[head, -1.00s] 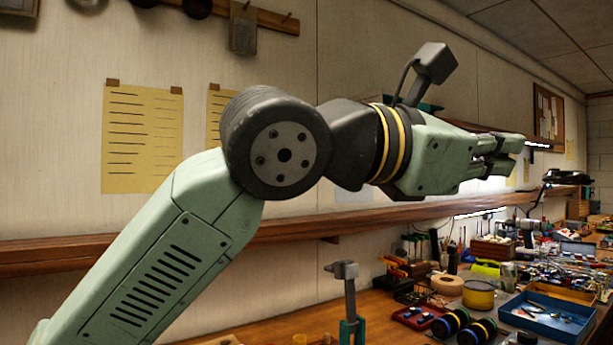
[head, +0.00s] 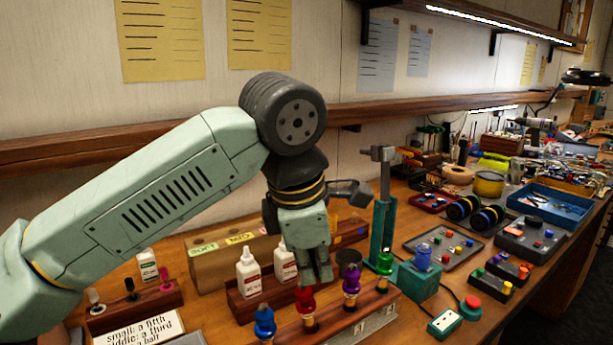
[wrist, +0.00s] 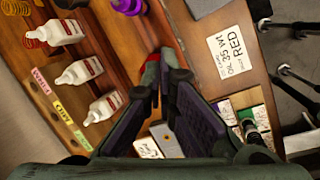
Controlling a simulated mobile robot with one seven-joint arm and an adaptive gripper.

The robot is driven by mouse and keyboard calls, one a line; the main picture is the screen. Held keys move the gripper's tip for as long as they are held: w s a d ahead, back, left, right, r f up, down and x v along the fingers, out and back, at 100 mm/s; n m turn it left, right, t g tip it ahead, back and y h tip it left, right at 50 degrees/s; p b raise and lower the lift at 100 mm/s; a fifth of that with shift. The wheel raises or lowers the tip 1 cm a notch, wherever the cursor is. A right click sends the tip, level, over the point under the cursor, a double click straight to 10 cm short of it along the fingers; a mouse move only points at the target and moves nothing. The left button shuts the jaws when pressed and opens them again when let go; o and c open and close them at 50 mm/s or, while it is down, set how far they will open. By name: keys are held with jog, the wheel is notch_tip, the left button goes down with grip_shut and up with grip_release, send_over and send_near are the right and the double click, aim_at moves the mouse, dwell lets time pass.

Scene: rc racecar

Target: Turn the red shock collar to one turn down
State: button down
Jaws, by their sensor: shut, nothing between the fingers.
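The red shock collar (head: 306,300) sits on an upright shock in a wooden rack (head: 345,325), in a row between a blue collar (head: 264,322) and a purple collar (head: 351,280). A green collar (head: 384,262) stands at the row's far end. My gripper (head: 320,279) points down with its fingers shut, just above and beside the red collar. In the wrist view my fingertips (wrist: 166,75) are together, with the red collar (wrist: 150,72) at their left edge, partly hidden. I cannot tell if they touch it.
White bottles (head: 248,272) stand in a wooden rack close behind the row. A teal stand (head: 384,215) rises behind. A printed card (head: 138,330) is at the front left. A red button (head: 472,305) is to the right. A card reading RED (wrist: 232,60) shows in the wrist view.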

aim_at(306, 305)
jog(key=shift+s+f+b, duration=0.15)
jog(key=shift+f+b, duration=0.8)
jog(key=shift+f, duration=0.95)
jog(key=shift+s+f+b, duration=0.1)
jog(key=shift+f+b, duration=0.8)
jog(key=shift+f, duration=1)
jog(key=shift+w+a, duration=0.3)
jog(key=shift+w, duration=0.25)
jog(key=shift+s+a+f+b, duration=0.15)
jog(key=shift+a+b, duration=0.2)
jog(key=shift+b, duration=0.3)
jog(key=shift+a+b, duration=0.4)
jog(key=shift+a, duration=0.05)
